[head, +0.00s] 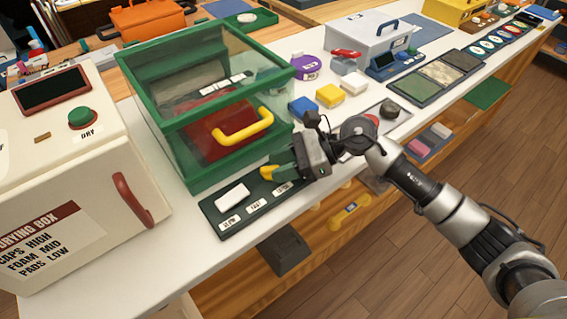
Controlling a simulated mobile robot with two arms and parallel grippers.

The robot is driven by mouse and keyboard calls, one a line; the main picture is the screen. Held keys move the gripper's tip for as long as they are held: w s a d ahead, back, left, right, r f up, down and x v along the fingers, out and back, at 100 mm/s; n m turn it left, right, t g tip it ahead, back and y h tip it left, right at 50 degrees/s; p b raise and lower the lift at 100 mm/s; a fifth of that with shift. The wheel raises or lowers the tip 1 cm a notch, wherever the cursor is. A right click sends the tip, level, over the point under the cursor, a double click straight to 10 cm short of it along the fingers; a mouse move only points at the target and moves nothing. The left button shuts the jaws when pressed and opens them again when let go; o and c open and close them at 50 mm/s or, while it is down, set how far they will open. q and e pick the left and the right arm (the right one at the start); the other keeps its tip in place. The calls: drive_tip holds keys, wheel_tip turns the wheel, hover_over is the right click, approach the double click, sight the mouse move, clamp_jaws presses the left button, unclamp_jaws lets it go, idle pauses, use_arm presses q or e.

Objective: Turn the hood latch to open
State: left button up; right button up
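The hood appears to be the green-framed clear box (158,110) on the white counter, with a yellow handle (243,126) on its front and a dark red panel behind the glass. My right gripper (284,165) is low at the hood's front right corner, over the labelled dark green tray (213,220). A small yellow piece (268,173) shows at its fingertips; I cannot tell whether it is the latch or part of the gripper. The gripper body covers this spot, so the finger opening and any contact are unclear. My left gripper is out of view.
A cream drying box (135,165) with a red handle stands at the left. A white block (232,197) lies on the green tray. Blue (302,107), yellow and white blocks sit right of the hood. A grey case (375,38) stands farther back.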

drive_tip(key=shift+o, duration=0.4)
drive_tip(key=shift+w+d+r, duration=0.1)
drive_tip(key=shift+w+d, duration=0.05)
drive_tip(key=shift+d, duration=0.35)
drive_tip(key=b+v, duration=0.1)
drive_tip(key=v, duration=0.7)
drive_tip(key=shift+d+r+b, duration=0.15)
drive_tip(key=shift+d+b, duration=0.15)
drive_tip(key=shift+d, duration=0.1)
drive_tip(key=shift+d+r, duration=0.25)
drive_tip(key=shift+d, duration=0.2)
drive_tip(key=shift+a, duration=0.1)
